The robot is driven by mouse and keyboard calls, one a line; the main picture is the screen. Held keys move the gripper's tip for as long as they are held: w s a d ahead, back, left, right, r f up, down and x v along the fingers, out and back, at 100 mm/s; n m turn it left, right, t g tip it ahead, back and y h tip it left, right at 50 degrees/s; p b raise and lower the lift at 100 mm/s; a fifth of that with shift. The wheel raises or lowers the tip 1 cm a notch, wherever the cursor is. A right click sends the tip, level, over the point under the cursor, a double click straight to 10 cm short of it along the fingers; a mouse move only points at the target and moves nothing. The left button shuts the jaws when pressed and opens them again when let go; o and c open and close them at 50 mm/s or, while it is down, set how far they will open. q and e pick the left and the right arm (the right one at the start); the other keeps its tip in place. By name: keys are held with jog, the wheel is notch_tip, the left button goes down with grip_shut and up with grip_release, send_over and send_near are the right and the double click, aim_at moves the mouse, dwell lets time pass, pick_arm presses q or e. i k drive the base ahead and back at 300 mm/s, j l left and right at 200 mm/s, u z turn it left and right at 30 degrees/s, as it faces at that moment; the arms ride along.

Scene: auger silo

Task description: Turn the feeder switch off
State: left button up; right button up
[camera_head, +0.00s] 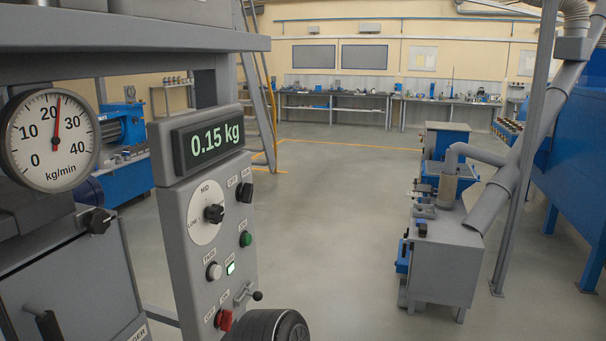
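A grey control panel (183,228) stands at the left with a lit display (208,139) reading 0.15 kg. The small labels are too blurred to tell surely which control is the feeder switch. Neither gripper is in view.
A kg/min gauge (52,138) with its red needle between 20 and 30 hangs left of the panel. A black ribbed round part (272,328) fills the bottom, close to the red switch. A grey machine (440,262) stands right; open floor (330,230) lies between.

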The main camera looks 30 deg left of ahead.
aim_at(245, 193)
jog(key=i, duration=3.5)
jog(key=u, duration=2.85)
